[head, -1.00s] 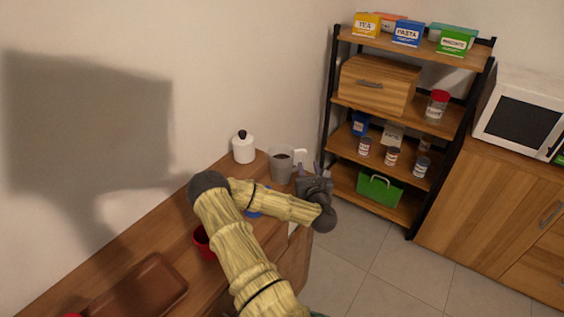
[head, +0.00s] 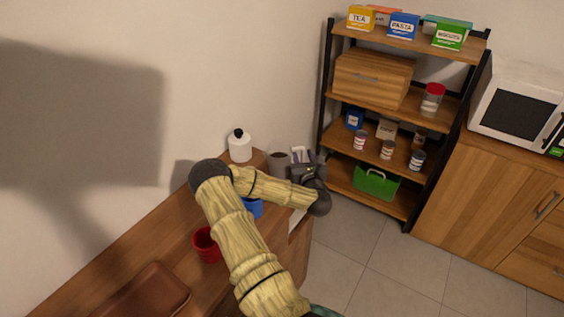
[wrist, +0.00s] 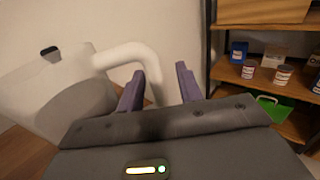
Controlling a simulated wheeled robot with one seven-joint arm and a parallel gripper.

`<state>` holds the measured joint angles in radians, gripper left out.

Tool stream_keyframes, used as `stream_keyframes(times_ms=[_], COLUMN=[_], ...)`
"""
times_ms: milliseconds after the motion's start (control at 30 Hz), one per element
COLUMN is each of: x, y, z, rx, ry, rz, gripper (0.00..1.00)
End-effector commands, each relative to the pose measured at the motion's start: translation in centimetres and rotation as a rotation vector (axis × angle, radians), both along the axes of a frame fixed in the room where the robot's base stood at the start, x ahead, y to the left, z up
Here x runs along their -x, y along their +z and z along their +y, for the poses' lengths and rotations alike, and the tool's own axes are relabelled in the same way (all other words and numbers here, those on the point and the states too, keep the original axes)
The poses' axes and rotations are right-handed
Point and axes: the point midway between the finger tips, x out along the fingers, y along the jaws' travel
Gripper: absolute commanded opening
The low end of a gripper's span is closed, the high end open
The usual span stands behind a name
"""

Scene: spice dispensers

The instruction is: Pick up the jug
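In the head view the jug (head: 278,164) stands at the far end of the wooden counter, partly hidden by my gripper (head: 302,157). In the wrist view the jug body (wrist: 75,105) fills the left side, and its curved handle (wrist: 128,54) reaches right. My gripper (wrist: 160,88) is open, its two purple fingers apart. The handle's downward part shows in the gap between the fingers, close to the left one. I cannot tell whether they touch. The handle's lower end is hidden behind my gripper.
A white canister with a black knob (head: 239,146) stands behind the jug to the left. A blue cup (head: 254,210), a red cup (head: 206,246) and a brown tray (head: 150,296) are on the counter. A shelf rack (head: 345,140) stands to the right, beyond open floor.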

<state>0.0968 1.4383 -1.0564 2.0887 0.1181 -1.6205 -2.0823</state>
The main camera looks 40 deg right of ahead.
Motion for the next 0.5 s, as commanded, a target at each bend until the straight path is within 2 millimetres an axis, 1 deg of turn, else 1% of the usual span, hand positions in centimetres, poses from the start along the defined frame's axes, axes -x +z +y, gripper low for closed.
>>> stream_keyframes(times_ms=[300,367,400,500], x=[-0.64,-0.59,-0.54,-0.39], y=[-0.01,-0.02,-0.01,-0.02], z=[0.79,0.74,0.67,0.49], rx=[-0.001,-0.001,-0.001,0.0], ry=[0.016,0.015,0.013,0.01], rz=[-0.001,-0.001,-0.001,0.0], gripper=[0.36,0.26,0.18,0.0])
